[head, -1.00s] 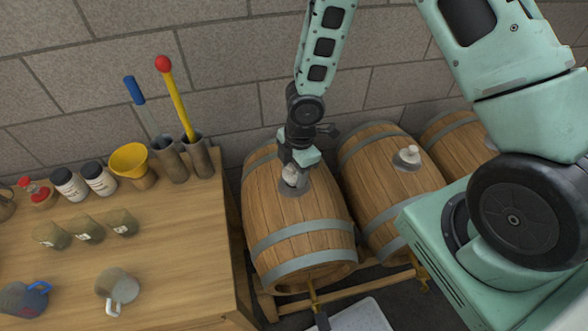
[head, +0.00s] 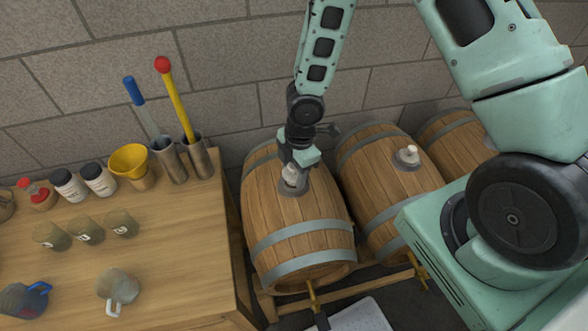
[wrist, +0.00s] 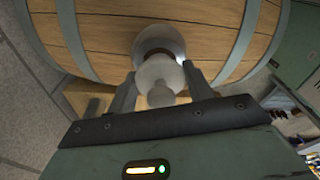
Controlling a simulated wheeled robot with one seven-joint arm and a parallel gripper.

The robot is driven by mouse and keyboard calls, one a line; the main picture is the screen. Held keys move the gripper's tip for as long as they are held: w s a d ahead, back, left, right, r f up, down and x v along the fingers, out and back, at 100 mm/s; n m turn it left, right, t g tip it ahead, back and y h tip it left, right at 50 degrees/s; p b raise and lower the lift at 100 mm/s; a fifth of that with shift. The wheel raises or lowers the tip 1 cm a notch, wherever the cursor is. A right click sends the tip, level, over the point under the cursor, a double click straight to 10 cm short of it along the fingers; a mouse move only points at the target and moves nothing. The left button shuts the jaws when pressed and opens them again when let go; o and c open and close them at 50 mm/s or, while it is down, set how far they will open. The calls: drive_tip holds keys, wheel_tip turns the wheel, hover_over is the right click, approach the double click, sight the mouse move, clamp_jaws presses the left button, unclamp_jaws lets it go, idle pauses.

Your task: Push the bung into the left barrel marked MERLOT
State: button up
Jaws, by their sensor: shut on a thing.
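The left barrel (head: 300,217) lies on its side on a wooden rack, with a grey metal plate around its bung hole (head: 292,188) on top. The wrist view shows the same barrel (wrist: 105,32) and its plate close up (wrist: 160,38). My gripper (head: 292,168) is right above that plate, shut on the pale bung (wrist: 160,77). The bung's lower end is at the plate; how deep it sits in the hole I cannot tell. The marking MERLOT is not readable in these views.
A middle barrel (head: 375,190) with a pale bung (head: 408,155) in its top lies close on the right, a third barrel (head: 455,140) beyond it. The wooden table (head: 180,235) on the left holds a yellow funnel (head: 129,159), jars, cups and tool holders. A stone wall stands close behind.

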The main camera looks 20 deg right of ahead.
drive_tip(key=shift+f+b, duration=0.6)
idle(0.5)
